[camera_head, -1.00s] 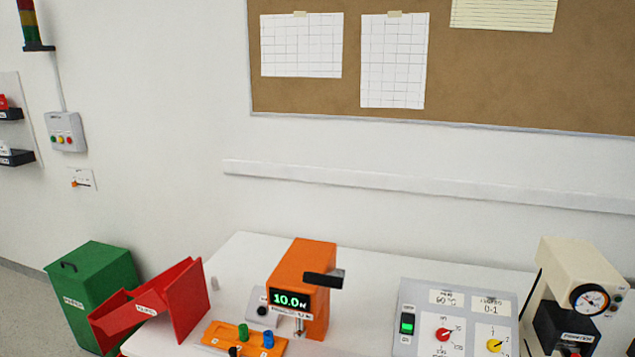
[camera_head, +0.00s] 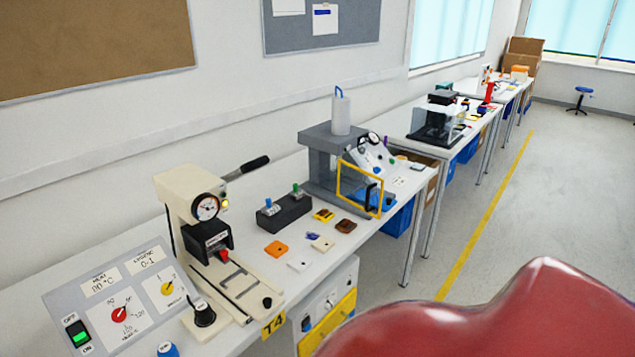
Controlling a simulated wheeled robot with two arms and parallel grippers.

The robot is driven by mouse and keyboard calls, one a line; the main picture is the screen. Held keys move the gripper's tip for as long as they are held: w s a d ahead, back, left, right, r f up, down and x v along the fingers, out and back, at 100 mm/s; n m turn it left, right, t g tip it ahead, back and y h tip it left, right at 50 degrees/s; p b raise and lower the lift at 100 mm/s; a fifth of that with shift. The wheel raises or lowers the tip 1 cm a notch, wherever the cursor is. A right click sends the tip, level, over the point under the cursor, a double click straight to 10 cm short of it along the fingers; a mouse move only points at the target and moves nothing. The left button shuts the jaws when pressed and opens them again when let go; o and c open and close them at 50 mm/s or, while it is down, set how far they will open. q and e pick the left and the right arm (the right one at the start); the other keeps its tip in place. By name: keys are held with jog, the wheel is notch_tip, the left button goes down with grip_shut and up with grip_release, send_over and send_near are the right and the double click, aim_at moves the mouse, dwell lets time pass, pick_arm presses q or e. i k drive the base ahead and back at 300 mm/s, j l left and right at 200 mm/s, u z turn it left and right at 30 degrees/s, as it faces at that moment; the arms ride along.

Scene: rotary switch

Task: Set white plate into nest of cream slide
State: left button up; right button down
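The white plate (camera_head: 299,264) is a small flat square lying on the table, to the right of the cream press. The cream slide (camera_head: 232,278) runs out from under the cream press (camera_head: 190,205) toward the front edge of the table, with a dark knob at its near end. Dark outlines mark the nest on its top, and I see no plate in it. The white plate is apart from the slide. Neither of my grippers is in view.
Orange (camera_head: 277,249), cream (camera_head: 323,243), yellow and brown plates lie near the white plate. A dark block (camera_head: 284,212) with two levers stands behind them. A control panel (camera_head: 115,300) is left of the press; a grey press (camera_head: 335,160) is farther right.

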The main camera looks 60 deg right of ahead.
aim_at(257, 299)
jog(key=z, duration=1.7)
